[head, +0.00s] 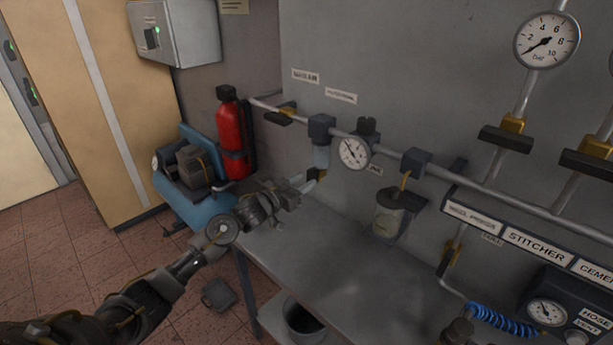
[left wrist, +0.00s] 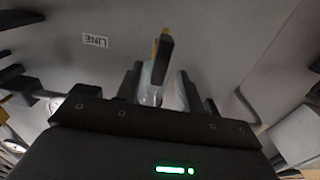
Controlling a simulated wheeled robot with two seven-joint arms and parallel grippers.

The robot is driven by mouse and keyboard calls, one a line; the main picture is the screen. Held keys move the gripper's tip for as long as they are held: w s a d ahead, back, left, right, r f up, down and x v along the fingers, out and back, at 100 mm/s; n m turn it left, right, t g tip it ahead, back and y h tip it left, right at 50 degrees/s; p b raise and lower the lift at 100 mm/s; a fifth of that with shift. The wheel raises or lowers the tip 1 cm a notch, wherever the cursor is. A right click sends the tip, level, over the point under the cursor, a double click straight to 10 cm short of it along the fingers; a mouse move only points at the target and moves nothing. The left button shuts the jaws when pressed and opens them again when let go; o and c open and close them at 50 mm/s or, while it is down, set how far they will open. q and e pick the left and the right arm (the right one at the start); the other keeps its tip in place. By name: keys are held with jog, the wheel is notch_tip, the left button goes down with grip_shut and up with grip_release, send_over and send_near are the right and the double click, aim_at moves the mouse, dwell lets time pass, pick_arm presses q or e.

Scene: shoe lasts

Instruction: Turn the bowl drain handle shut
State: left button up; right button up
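The clear filter bowl (head: 321,157) hangs under a dark regulator head on the wall pipe. A brass drain fitting (head: 319,174) shows at its lower end, partly hidden by my left gripper (head: 306,184). In the left wrist view, which is upside down, the dark drain handle (left wrist: 163,60) with a brass part stands in front of the clear bowl (left wrist: 151,92). My left gripper (left wrist: 158,82) is open, with one finger on each side of the bowl and handle. I cannot tell whether either finger touches the handle. My right gripper is not in view.
A grey bench (head: 310,255) lies below. A red extinguisher (head: 230,135) and blue compressor (head: 190,195) stand left. Other dark-handled valves (head: 506,138) are farther right.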

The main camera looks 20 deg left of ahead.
pick_arm(q)
jog(key=shift+x, duration=1.15)
grip_shut()
